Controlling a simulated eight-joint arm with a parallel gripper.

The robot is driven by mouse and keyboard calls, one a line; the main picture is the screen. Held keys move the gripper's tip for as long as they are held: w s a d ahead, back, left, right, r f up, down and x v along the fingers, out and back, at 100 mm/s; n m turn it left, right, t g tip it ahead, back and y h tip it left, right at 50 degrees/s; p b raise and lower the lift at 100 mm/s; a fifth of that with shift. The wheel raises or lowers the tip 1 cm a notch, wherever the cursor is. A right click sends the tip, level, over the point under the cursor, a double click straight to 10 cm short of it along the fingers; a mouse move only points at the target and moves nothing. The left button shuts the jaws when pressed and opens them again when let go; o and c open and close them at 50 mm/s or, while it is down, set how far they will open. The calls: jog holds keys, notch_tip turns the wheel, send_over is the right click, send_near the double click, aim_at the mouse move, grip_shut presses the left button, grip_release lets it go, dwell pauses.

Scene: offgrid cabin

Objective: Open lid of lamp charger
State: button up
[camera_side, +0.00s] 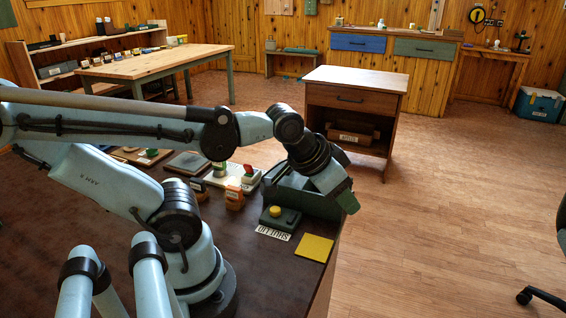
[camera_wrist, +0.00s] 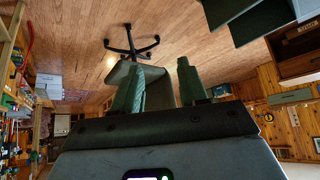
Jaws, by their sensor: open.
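My gripper (camera_side: 346,197) is at the right end of the dark table, over or beside a dark green box (camera_side: 312,203). In the wrist view my gripper (camera_wrist: 160,82) shows two separated green fingers with nothing between them. The green box is partly hidden by my arm. I cannot tell whether it is the lamp charger, or how its lid stands. A green shape, likely the same box, shows at the top of the wrist view (camera_wrist: 240,14). A small green block with a yellow button (camera_side: 275,211) stands in front of it, beside a white label that seems to read "SHUT LID" (camera_side: 273,233).
A yellow square (camera_side: 314,246) lies near the table's right edge. Orange blocks (camera_side: 234,198) and a pale tray (camera_side: 232,177) with a small lamp-like item stand left of the box. A wooden cabinet (camera_side: 355,92) stands behind. The floor to the right is mostly clear.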

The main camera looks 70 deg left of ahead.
jog(key=shift+c, duration=0.2)
jog(key=a+r+n+g, duration=0.3)
jog(key=a+n+g, duration=0.15)
jog(key=a, duration=0.75)
jog(key=a+r+n+g, duration=0.3)
jog(key=a+n, duration=0.2)
jog(key=a, duration=0.7)
jog(key=shift+m, duration=0.25)
notch_tip(320, 180, down, 12)
jog(key=shift+s+d, duration=0.15)
grip_shut()
